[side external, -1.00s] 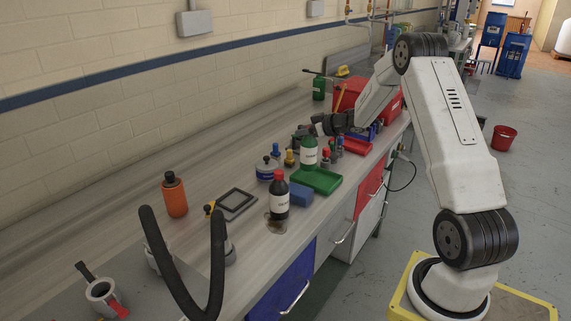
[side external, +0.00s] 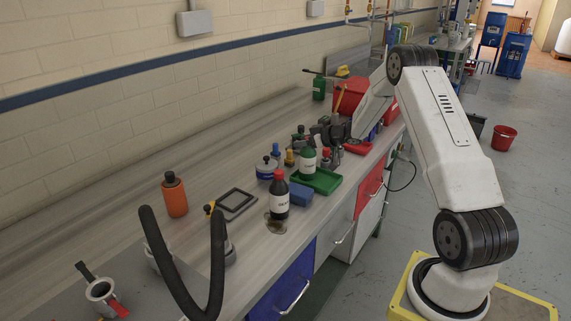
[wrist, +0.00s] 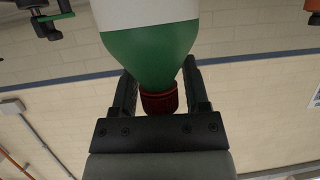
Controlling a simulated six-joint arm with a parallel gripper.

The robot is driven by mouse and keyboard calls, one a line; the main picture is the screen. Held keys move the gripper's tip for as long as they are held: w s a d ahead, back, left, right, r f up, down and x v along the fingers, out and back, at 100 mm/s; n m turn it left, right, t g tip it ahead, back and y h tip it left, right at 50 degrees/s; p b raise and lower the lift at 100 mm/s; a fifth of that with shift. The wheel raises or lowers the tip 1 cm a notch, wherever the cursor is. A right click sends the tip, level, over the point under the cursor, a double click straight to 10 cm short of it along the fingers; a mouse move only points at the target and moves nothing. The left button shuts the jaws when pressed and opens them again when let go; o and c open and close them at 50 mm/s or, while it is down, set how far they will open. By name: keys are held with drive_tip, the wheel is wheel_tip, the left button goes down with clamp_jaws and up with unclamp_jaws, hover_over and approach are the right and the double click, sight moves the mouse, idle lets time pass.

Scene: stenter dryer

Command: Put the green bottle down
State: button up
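The green bottle (side external: 308,161) has a white label and stands upright at the green tray (side external: 323,182) in the side view. I cannot tell whether its base touches the tray. In the wrist view the bottle (wrist: 150,45) fills the upper middle, with its dark red cap (wrist: 159,102) pointing towards my gripper's palm. My gripper (wrist: 160,80) has one finger on each side of the bottle's shoulder and appears closed on it. The fingertips are partly hidden by the bottle. In the side view my gripper (side external: 322,132) is at the bottle's top.
A dark bottle with a red cap (side external: 279,196) stands in front on the bench, near a blue block (side external: 299,194). A blue-and-white pot (side external: 265,168) is to the left. Small coloured items crowd the bottle.

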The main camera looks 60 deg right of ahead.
drive_tip(key=shift+o, duration=0.5)
drive_tip(key=shift+r, duration=0.2)
drive_tip(key=v, duration=1.2)
drive_tip(key=shift+f, duration=0.1)
